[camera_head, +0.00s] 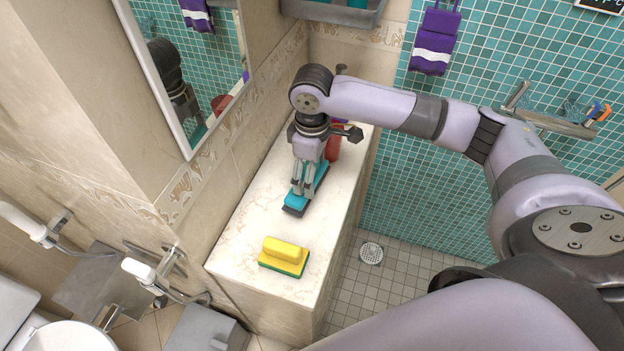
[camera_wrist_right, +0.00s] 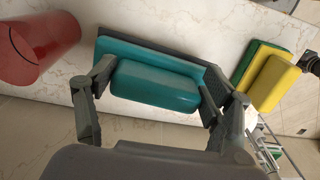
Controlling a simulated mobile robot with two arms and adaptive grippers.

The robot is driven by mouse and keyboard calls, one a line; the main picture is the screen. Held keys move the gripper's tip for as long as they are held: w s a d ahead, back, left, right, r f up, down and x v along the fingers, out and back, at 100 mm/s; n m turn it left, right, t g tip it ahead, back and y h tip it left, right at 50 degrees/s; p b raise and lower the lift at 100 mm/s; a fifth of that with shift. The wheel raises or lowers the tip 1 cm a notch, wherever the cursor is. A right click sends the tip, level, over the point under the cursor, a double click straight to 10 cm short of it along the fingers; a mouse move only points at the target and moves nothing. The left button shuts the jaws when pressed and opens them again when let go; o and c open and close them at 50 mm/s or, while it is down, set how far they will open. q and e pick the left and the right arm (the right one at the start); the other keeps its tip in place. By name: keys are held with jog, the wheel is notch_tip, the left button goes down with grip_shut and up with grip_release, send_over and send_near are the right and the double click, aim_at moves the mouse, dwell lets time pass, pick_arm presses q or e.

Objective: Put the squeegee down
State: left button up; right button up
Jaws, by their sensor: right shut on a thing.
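The squeegee (camera_head: 317,184) is teal with a dark edge and is at the middle of the marble counter (camera_head: 245,232). My right gripper (camera_head: 303,186) reaches down from above and is shut on it. In the right wrist view the squeegee's teal grip (camera_wrist_right: 157,86) sits between the two fingers of my right gripper (camera_wrist_right: 155,92). Its dark edge lies close to the counter surface; I cannot tell whether it touches. My left gripper is not in view.
A yellow and green sponge (camera_head: 284,254) lies on the counter's near end. A red container (camera_head: 333,148) stands behind the squeegee, partly hidden by my arm. A mirror (camera_head: 196,60) hangs on the wall to the left. Bare counter lies between squeegee and sponge.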

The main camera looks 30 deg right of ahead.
jog(key=shift+f, duration=0.3)
notch_tip(320, 180, down, 3)
jog(key=shift+r+p, duration=0.1)
jog(key=shift+p, duration=1.05)
jog(key=shift+f, duration=0.35)
jog(key=shift+s+f, duration=0.1)
jog(key=o, duration=1.3)
jog(key=shift+o, duration=0.7)
